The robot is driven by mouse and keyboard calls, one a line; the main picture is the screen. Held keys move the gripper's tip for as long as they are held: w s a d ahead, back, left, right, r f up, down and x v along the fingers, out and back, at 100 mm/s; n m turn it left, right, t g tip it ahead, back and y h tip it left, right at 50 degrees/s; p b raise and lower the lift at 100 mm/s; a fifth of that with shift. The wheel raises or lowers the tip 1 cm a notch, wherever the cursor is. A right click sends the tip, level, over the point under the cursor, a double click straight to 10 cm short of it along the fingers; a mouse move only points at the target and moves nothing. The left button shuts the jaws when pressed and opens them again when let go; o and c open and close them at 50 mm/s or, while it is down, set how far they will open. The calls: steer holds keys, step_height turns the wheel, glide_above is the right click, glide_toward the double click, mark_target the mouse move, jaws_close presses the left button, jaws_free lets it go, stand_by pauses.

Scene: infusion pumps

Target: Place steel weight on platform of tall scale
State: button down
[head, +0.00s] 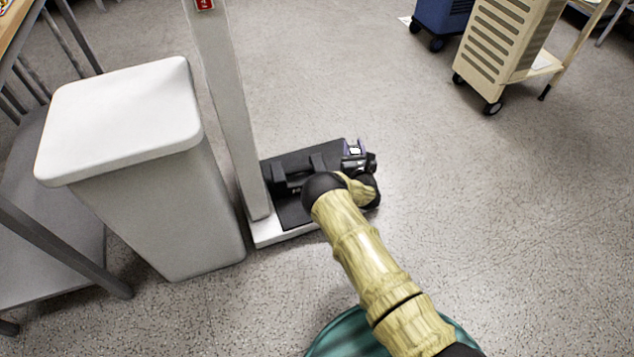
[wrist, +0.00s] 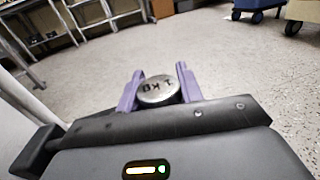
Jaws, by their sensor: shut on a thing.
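A round steel weight (wrist: 158,90) marked 1 KG is between the purple fingers of my gripper (wrist: 160,82) in the wrist view. My gripper is shut on it. In the head view my gripper (head: 354,148) is at the far right edge of the tall scale's black platform (head: 300,166). The weight shows there only as a small bright spot between the fingers. My arm hides the front right part of the platform. The scale has a white column (head: 228,100) with a red display at its top. I cannot tell how high the weight is above the platform.
A white lidded bin (head: 125,120) stands close to the left of the scale column. A grey metal table frame (head: 60,240) is at the far left. A beige cart (head: 505,45) and a blue wheeled unit (head: 440,18) stand at the back right. The floor right of the scale is clear.

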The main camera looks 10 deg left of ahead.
steer(key=shift+r, duration=0.2)
steer(key=shift+f+b, duration=1.95)
steer(key=shift+f, duration=1.2)
steer(key=shift+f+b, duration=1.25)
steer(key=shift+f, duration=0.65)
steer(key=shift+f, duration=0.1)
steer(key=c, duration=0.9)
jaws_free()
steer(key=shift+f, duration=0.1)
